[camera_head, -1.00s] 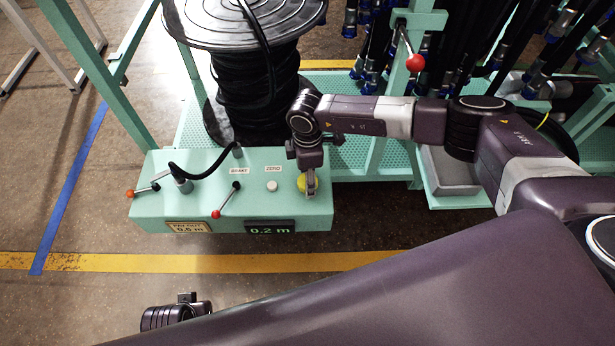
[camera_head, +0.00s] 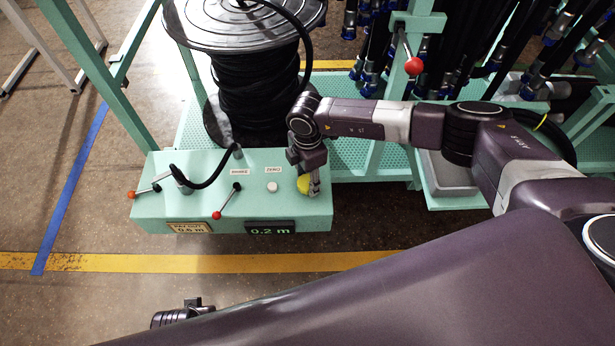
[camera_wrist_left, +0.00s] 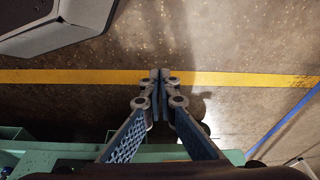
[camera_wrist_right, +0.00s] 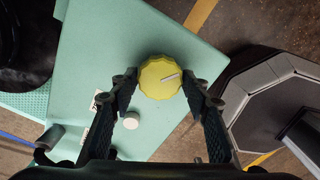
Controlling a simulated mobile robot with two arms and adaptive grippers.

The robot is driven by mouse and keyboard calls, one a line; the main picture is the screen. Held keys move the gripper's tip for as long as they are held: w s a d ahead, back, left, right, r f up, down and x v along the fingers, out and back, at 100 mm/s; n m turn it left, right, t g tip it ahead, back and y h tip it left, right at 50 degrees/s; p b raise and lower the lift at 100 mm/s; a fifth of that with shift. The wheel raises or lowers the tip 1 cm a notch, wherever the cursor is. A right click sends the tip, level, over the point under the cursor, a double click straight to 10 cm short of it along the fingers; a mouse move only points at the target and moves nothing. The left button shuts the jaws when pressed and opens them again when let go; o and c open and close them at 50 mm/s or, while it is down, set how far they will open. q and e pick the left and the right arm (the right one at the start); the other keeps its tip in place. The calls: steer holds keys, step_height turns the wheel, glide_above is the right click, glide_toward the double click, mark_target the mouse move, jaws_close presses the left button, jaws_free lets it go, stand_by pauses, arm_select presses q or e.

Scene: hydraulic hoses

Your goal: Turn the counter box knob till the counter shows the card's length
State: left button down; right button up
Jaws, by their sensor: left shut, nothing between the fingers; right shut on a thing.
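The green counter box (camera_head: 240,200) stands in front of the hose reel. Its yellow knob (camera_head: 304,184) is at the right end of the top, and its display (camera_head: 270,229) reads 0.2 m. The card (camera_head: 188,228) on the front says PAY OUT; its length looks like 0.6 m but is small. My right gripper (camera_head: 313,186) is shut on the knob. In the right wrist view the fingers (camera_wrist_right: 160,82) sit on both sides of the knob (camera_wrist_right: 161,77), which has a white mark. My left gripper (camera_wrist_left: 160,78) is shut and empty above the floor.
A black hose reel (camera_head: 255,85) stands behind the box. The box top also has a white ZERO button (camera_head: 272,187), a red-tipped brake lever (camera_head: 226,202) and another red-tipped lever (camera_head: 144,192). Hanging hoses fill the back right.

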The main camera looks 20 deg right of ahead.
arm_select(q)
steer(key=shift+s+f, duration=0.25)
steer(key=shift+f, duration=0.15)
arm_select(e)
steer(key=shift+n, duration=0.8)
arm_select(q)
steer(key=shift+f, duration=0.1)
arm_select(e)
steer(key=shift+n, duration=0.4)
arm_select(q)
steer(key=shift+s+a+f, duration=0.1)
steer(key=shift+s+f, duration=0.15)
arm_select(e)
steer(key=shift+n, duration=0.6)
arm_select(q)
steer(key=shift+s+f, duration=0.15)
steer(key=shift+f, duration=0.1)
arm_select(e)
steer(key=shift+n, duration=0.4)
steer(key=shift+r+n, duration=0.1)
steer(key=shift+n, duration=0.2)
arm_select(q)
steer(key=shift+f+p, duration=0.1)
steer(key=shift+p, duration=0.2)
arm_select(e)
steer(key=shift+w+d+n, duration=0.1)
steer(key=shift+w+n, duration=0.05)
steer(key=shift+n, duration=1.45)
steer(key=shift+n, duration=1.1)
stand_by(1.5)
